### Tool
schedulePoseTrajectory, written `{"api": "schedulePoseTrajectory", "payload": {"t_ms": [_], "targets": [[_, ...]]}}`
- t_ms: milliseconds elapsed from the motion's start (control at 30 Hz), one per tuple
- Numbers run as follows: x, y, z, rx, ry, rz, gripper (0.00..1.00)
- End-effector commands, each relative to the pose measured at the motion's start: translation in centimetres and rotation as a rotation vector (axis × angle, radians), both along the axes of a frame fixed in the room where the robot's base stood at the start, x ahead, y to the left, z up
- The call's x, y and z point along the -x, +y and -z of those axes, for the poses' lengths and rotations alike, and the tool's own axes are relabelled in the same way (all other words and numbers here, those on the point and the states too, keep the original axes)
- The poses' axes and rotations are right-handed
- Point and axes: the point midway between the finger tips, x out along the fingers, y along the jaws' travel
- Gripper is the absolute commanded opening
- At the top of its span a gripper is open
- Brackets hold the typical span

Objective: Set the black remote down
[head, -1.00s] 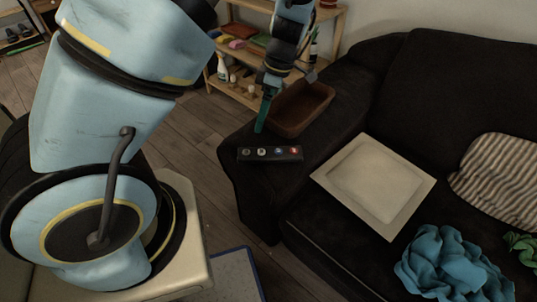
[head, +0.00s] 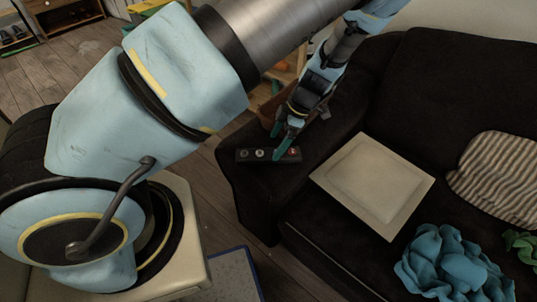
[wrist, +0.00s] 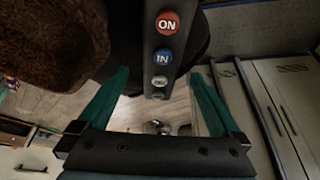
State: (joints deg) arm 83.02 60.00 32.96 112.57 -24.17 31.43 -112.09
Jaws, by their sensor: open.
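The black remote (head: 247,155), with a row of round buttons, lies flat on the dark sofa's armrest (head: 243,186). My gripper (head: 282,143) is at the remote, over its right half in the head view, and hides part of it. In the wrist view the remote (wrist: 160,68) shows red "ON" and blue "IN" buttons and reaches between my two green fingers (wrist: 155,103). The fingers are spread apart, with a visible gap on both sides of the remote.
A pale square tray (head: 345,180) lies on the seat to the right. A blue cloth (head: 445,265) and a striped cushion (head: 497,178) are farther right.

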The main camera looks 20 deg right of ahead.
Motion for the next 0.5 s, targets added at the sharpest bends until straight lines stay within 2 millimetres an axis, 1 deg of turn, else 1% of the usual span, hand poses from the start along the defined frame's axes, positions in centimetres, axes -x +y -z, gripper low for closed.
{"api": "schedulePoseTrajectory", "payload": {"t_ms": [33, 100, 233, 333, 500], "targets": [[0.0, 0.7, 0.5, -0.004, 0.002, -0.003, 1.0], [-0.1, 1.3, 1.4, -0.004, 0.003, -0.003, 1.0], [-0.3, 1.8, 3.0, -0.001, 0.002, -0.001, 1.0], [-0.3, 1.9, 3.5, -0.001, 0.002, -0.001, 1.0], [-0.3, 1.9, 3.6, 0.0, 0.001, 0.0, 1.0]]}}
